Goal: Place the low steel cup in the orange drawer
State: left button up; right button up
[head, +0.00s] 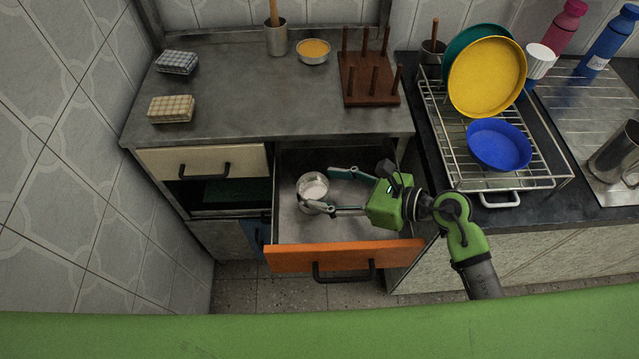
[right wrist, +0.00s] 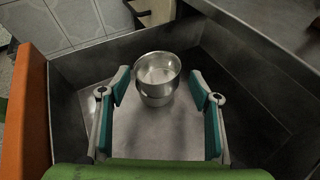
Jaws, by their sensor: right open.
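The low steel cup (head: 312,185) stands upright inside the open orange drawer (head: 345,256), near its left side. It also shows in the right wrist view (right wrist: 157,70), at the middle just beyond and between the fingertips. My right gripper (head: 321,188) reaches into the drawer from the right, open, with one finger on each side of the cup's near part. In the right wrist view, gaps show between the cup and both fingers (right wrist: 158,82). My left gripper is not in view.
The cream drawer (head: 202,160) beside it is shut, above a dark open compartment. On the counter stand a wooden peg rack (head: 368,82), an orange-filled bowl (head: 313,50) and two patterned blocks. A dish rack (head: 500,180) with plates is at right. The drawer floor right of the cup is bare.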

jog(key=v, duration=0.9)
